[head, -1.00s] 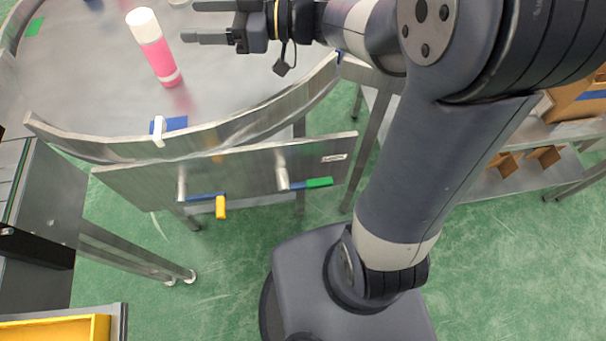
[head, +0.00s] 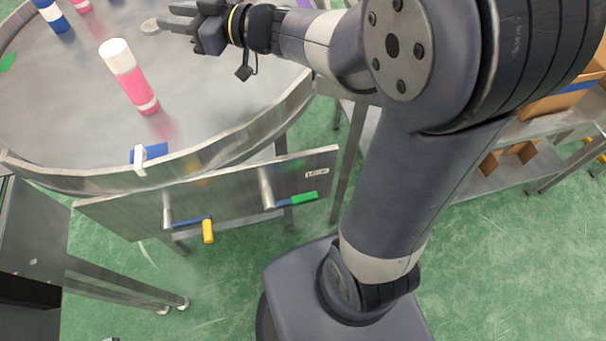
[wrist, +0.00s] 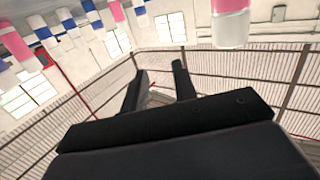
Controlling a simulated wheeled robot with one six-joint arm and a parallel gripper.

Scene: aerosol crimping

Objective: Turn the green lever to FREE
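The green lever (head: 297,200) sticks out from a post at the right part of the metal panel (head: 240,180) below the round table, in the head view. Its green handle points right, slightly upward. A second lever, blue with a yellow end (head: 208,231), is on the same panel further left. My gripper (head: 172,18) is above the round table at the top of the head view, well away from the green lever. Its two fingers are apart with nothing between them; they also show apart in the wrist view (wrist: 160,82). The levers are not in the wrist view.
The round metal table (head: 60,130) has a raised rim. A pink and white can (head: 130,78) stands on it, with more cans at the far left. A small label (head: 316,173) on the panel is unreadable. A shelf with cardboard boxes (head: 550,105) stands at right.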

